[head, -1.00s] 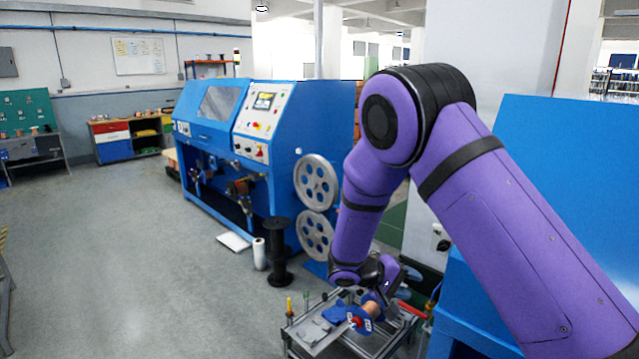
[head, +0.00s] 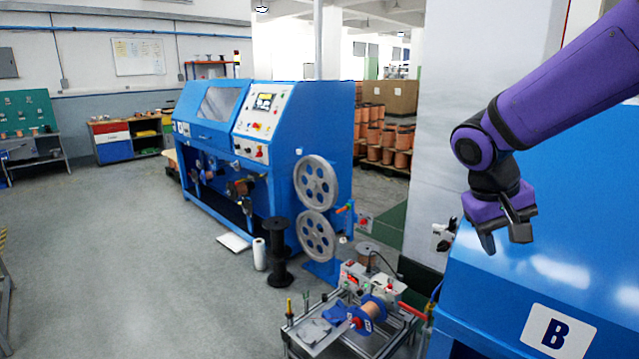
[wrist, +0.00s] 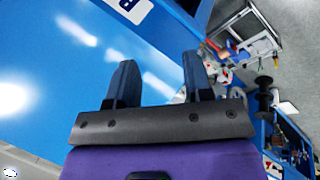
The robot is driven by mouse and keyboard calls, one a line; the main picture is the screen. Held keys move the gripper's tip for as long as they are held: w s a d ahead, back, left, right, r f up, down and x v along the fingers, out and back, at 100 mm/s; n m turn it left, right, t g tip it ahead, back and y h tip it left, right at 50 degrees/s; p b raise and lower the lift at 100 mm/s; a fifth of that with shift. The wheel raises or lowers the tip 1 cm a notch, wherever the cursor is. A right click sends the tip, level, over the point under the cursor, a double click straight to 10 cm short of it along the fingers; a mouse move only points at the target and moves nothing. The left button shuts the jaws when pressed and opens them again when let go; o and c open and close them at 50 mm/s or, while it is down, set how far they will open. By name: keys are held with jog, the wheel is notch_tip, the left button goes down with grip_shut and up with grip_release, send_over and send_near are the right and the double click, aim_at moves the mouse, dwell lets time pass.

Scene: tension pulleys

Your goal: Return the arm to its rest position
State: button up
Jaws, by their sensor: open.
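My purple arm reaches in from the upper right of the head view. My gripper (head: 505,240) hangs in front of the blue machine marked B (head: 590,225), pointing downward. In the wrist view my gripper (wrist: 158,85) shows two dark blue fingers set wide apart, with nothing between them. The blue machine panel (wrist: 60,70) fills much of that view behind the fingers. I cannot tell the exact gap between the gripper and the panel.
A metal cart (head: 345,345) with a blue-flanged copper spool (head: 372,308) stands low in the middle, also in the wrist view (wrist: 245,40). A blue machine with grey wheels (head: 316,183) and a black spool stand (head: 279,255) are behind. Floor at left is clear.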

jog(key=s+r+t+y, duration=0.2)
jog(key=s+r, duration=0.1)
jog(key=s, duration=0.5)
jog(key=s+r+t+y, duration=0.2)
jog(key=s+r+t, duration=0.1)
jog(key=s, duration=0.5)
jog(key=shift+s+r+n+y, duration=0.3)
jog(key=shift+s+r, duration=0.05)
jog(key=shift+r, duration=0.2)
dwell(0.3)
